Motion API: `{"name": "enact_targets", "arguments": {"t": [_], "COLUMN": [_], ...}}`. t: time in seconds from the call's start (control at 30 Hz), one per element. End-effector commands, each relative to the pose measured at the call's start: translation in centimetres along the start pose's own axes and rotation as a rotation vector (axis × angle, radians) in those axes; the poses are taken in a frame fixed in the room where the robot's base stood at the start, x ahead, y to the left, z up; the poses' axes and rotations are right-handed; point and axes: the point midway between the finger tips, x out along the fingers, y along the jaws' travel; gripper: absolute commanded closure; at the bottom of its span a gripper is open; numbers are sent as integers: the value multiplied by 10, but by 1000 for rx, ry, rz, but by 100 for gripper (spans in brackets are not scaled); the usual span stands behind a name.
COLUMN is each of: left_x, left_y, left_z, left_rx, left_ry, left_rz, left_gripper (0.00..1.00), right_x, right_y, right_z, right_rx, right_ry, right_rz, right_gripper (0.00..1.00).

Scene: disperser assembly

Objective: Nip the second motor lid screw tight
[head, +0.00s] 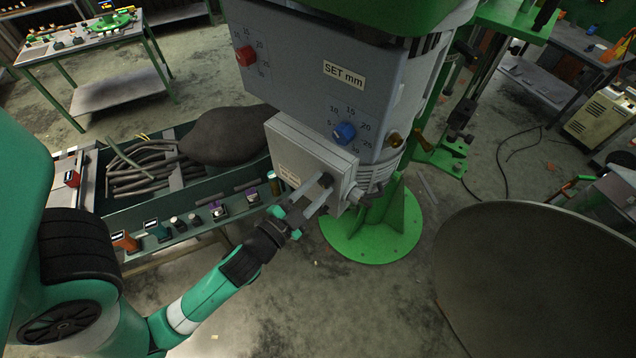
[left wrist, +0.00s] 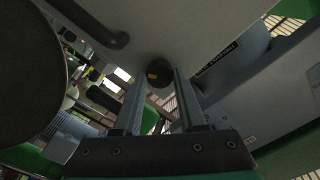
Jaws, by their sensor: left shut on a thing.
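The motor lid (head: 305,150) is a pale grey box cover on the side of the large grey machine housing. Another dark fitting (head: 355,194) shows at the lid's lower right corner. How deep the screw sits is hidden. My right gripper is not in view.
A green bench tray (head: 205,237) with rods, a dark sack (head: 225,135) and several small parts stands left of the machine. The machine has a round green base (head: 372,240). A large dark disc (head: 540,270) fills the lower right. Floor between is clear.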

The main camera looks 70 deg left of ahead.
Motion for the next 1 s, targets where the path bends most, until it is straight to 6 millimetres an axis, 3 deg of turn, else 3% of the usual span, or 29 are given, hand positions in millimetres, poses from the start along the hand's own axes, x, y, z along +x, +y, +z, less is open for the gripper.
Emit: {"name": "enact_targets", "arguments": {"t": [1.0], "left_x": [0], "left_y": [0], "left_z": [0], "left_rx": [967], "left_ry": [0], "left_rz": [2], "left_gripper": [100], "right_x": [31], "right_y": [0], "right_z": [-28], "right_rx": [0], "right_ry": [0], "right_rz": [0], "right_gripper": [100]}}
